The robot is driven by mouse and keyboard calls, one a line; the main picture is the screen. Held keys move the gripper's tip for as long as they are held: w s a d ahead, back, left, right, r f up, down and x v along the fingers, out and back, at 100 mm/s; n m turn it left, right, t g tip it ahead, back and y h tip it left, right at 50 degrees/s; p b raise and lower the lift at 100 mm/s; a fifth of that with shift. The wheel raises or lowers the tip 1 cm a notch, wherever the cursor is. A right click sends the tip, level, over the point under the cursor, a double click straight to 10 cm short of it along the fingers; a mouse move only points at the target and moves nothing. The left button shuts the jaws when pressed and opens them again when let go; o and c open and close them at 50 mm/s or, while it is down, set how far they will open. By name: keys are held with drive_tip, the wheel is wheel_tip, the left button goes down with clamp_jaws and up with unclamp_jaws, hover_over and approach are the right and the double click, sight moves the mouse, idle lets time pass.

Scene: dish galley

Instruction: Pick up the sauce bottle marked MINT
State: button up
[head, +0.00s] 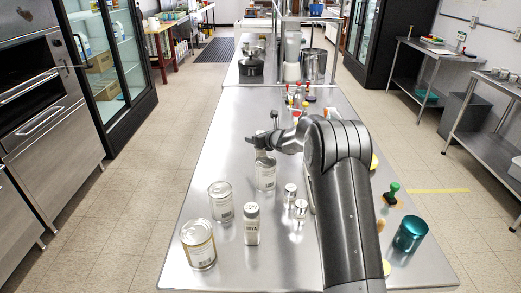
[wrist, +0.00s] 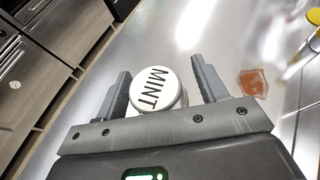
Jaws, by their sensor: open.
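In the wrist view, a round white cap marked MINT (wrist: 157,90) sits between the two fingers of my gripper (wrist: 161,70). The gripper is open, with a finger on either side of the cap. A similar white bottle marked SOYA (head: 252,225) stands nearer, apart from the gripper.
Two cans, one plain (head: 221,203) and one with a gold rim (head: 199,246), stand at the table's near left. Two small shakers (head: 290,193) stand right of the bottle. A teal can (head: 410,234) is at the right. Several small bottles and a pot (head: 250,68) are farther back.

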drive_tip(key=shift+c, duration=0.3)
drive_tip(key=c, duration=1)
drive_tip(key=shift+c, duration=0.6)
drive_tip(key=shift+r, duration=0.1)
